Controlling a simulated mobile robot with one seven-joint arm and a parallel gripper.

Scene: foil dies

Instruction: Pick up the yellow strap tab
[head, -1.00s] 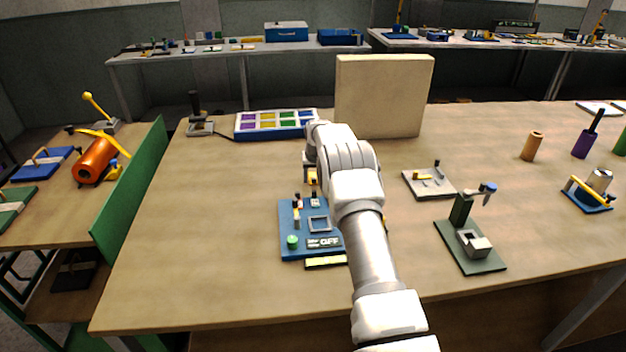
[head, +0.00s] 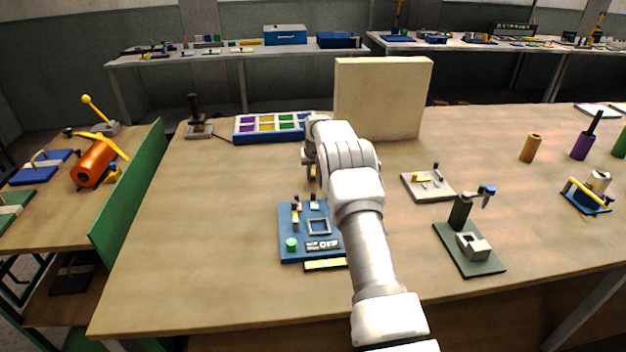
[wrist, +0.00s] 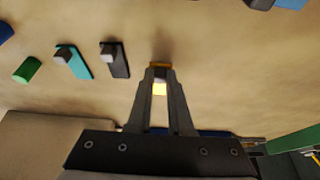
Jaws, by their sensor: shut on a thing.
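My gripper (wrist: 160,72) is shut on a small yellow piece, which I take to be the yellow strap tab (wrist: 159,88). In the head view my gripper (head: 312,172) is just behind the blue panel device and mostly hidden by my own arm. A little yellow shows there, but the tab's outline cannot be made out. I cannot tell its exact height above the table.
The blue panel device (head: 291,220) reads "OFF" and stands in front of my gripper. A tray with coloured compartments (head: 243,133) and a beige upright block (head: 380,95) stand behind. A grey plate (head: 425,190) and green stand (head: 480,263) are on the right. The table's front left is clear.

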